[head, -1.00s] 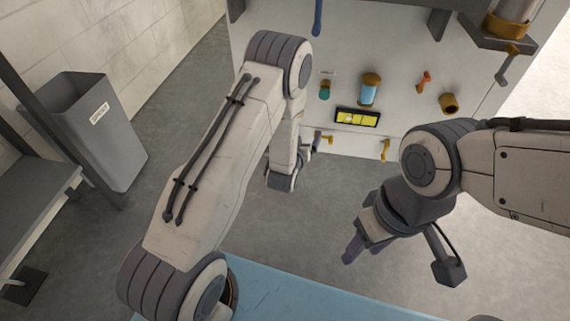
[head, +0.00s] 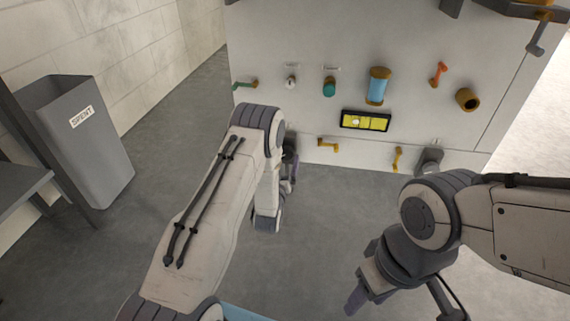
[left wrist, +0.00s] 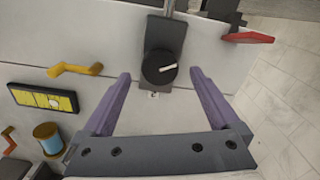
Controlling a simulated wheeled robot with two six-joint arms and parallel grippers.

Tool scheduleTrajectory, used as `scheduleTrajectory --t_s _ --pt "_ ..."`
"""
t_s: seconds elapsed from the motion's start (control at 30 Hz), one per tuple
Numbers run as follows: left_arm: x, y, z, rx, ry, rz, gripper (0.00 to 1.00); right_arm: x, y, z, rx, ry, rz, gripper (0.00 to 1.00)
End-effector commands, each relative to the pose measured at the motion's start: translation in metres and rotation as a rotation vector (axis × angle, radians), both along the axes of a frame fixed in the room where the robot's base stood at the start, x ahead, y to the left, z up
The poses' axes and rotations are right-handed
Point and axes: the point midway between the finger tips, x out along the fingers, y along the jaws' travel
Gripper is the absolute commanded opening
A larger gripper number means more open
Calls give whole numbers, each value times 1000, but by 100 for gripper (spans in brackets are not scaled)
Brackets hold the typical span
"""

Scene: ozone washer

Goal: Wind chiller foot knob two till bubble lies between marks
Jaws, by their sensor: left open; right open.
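The chiller's level (head: 366,121) is a yellow vial in a black frame on the white front. Its pale bubble sits left of the vial's middle in the head view; its relation to the marks is too small to tell. It also shows in the left wrist view (left wrist: 45,100). A black round foot knob (left wrist: 160,66) with a white pointer line is on a grey bracket; its tag is unreadable. My left gripper (left wrist: 162,78) is open, its purple fingers on either side of the knob, apparently not touching it. My right gripper (head: 358,295) is empty, away from the chiller.
Another foot (head: 430,158) is at the chiller's lower right. Yellow handles (head: 327,144), a blue cylinder (head: 377,86) and a red lever (head: 438,73) project from the front. A grey bin (head: 75,140) stands left. Open floor lies between my arms.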

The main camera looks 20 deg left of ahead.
Motion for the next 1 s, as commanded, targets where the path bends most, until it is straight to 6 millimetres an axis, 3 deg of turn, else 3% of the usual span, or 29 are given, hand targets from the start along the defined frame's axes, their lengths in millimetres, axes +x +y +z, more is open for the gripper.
scheduleTrajectory --t_s 0.03,0.2,0.57,0.67,0.8,1.0 --pt "9 2 -3 0 -5 0 95 0 0 -11 0 0 0 51" --pt "28 4 -2 0 -2 0 95 0 0 -21 0 0 0 51" --pt "34 5 1 1 2 -1 95 0 0 -22 0 0 0 51" --pt "34 5 0 1 1 0 65 0 0 -22 0 0 0 51" --pt "34 5 0 0 1 0 11 0 0 -22 0 0 0 51" --pt "34 4 1 -10 1 -1 9 0 0 -21 0 0 0 51"
